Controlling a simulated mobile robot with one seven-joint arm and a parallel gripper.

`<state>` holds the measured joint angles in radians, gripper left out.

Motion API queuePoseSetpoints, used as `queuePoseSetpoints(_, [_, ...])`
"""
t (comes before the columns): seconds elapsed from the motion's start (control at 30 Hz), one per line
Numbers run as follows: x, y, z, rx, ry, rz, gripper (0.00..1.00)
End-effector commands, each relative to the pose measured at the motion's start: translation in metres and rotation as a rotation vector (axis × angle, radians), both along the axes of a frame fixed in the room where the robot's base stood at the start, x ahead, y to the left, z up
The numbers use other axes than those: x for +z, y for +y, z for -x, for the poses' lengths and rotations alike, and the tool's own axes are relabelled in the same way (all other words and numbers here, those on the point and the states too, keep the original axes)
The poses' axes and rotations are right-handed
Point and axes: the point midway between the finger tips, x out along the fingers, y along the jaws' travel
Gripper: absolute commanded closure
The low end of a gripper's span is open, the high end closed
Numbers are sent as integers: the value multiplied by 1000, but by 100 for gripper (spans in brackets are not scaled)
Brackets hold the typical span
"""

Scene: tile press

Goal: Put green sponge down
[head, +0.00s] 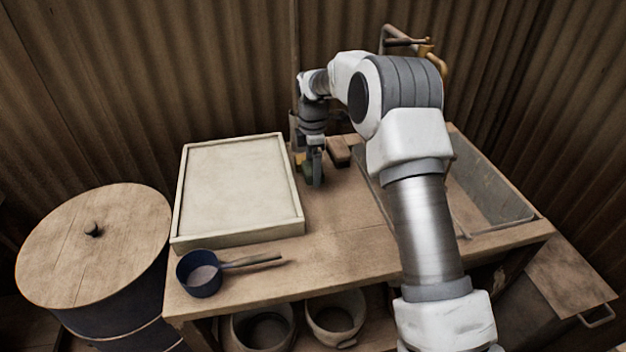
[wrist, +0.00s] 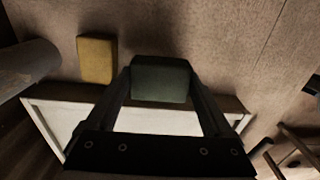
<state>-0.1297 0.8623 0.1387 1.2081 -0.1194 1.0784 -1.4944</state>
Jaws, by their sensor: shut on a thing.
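The green sponge (wrist: 161,80) is a dark green block between the two fingers of my gripper (wrist: 160,95) in the wrist view. My gripper is shut on it. In the head view my gripper (head: 313,178) points down over the wooden table, just right of the cream tray. The sponge shows there only as a small green patch (head: 307,172) beside the fingers. I cannot tell whether it touches the table. A yellow sponge-like block (wrist: 97,59) lies on the table to the left of the green sponge in the wrist view.
The shallow cream tray (head: 178,205) stands at the table's left. A dark blue ladle (head: 200,274) lies in front of it. The table's front middle (head: 335,245) is clear.

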Motion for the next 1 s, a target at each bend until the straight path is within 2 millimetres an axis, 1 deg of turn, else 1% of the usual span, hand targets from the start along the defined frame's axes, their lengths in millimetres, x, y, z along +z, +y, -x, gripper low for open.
queuePoseSetpoints(0.07, [-6, 0, 0, 0, 1, 0, 58])
queuePoseSetpoints(0.2, [-27, 0, 1, 0, 3, 1, 58])
queuePoseSetpoints(0.3, [-39, 1, 0, 0, 0, -1, 58])
queuePoseSetpoints(0.67, [-43, 0, 0, 0, 0, 0, 58])
queuePoseSetpoints(0.7, [-43, 0, 0, 0, 0, 0, 10])
queuePoseSetpoints(0.77, [-42, 0, 0, 0, 0, 0, 0])
queuePoseSetpoints(1.0, [-41, 0, 0, 0, -1, 0, 0])
